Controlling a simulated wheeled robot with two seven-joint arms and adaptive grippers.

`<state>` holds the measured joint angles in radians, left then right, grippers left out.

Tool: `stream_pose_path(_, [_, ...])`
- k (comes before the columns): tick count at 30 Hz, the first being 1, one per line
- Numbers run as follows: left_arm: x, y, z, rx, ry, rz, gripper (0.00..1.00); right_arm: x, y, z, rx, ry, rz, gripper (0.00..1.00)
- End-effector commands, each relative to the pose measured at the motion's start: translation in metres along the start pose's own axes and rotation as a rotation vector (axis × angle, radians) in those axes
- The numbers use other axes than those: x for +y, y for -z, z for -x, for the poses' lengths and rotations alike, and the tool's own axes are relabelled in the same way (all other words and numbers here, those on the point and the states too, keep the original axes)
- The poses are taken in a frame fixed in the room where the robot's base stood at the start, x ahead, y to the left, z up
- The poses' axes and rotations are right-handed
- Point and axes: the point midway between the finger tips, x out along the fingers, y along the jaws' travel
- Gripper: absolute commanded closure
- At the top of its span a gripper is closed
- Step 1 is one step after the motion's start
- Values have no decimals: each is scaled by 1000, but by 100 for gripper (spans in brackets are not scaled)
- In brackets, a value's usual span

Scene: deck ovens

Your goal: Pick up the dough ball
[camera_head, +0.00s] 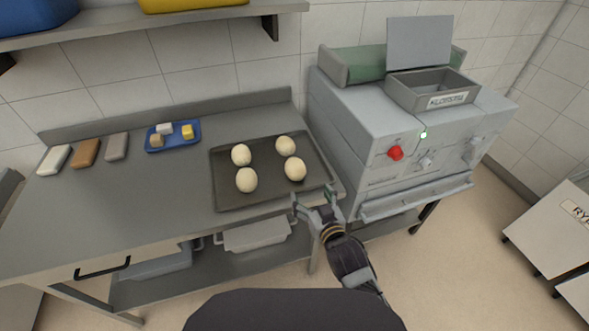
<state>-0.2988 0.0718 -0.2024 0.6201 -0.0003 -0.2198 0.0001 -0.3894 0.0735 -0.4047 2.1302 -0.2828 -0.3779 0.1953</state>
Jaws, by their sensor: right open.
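Several pale dough balls lie on a dark baking tray (268,183) on the steel table. One dough ball (241,155) is at the back left of the group, one (285,146) at the back right, one (246,180) at the front left and one (295,169) at the front right. My right gripper (314,195) is open and empty by the tray's front right corner, nearest the front right ball and apart from it. My left gripper is not in view.
A grey deck oven (400,140) with a red knob (395,153) stands right of the table. A blue tray (172,136) with small blocks and several coloured bars (86,152) lie left. A shelf (130,22) hangs above. The table's front left is clear.

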Motion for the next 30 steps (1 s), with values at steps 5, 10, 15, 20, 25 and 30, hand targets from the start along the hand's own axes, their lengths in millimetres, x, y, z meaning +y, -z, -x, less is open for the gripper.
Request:
stream_pose_path(5, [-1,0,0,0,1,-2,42,0,0,-4,0,0,0,18])
stream_pose_path(10, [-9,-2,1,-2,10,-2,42,0,0,-14,0,0,0,18])
stream_pose_path(15, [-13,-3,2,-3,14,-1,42,0,0,-28,0,0,0,18])
stream_pose_path(20, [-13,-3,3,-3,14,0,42,0,0,-41,0,0,0,18])
stream_pose_path(25, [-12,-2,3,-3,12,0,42,0,0,-55,0,0,1,18])
stream_pose_path(30, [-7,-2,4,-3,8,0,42,0,0,-69,0,0,0,18])
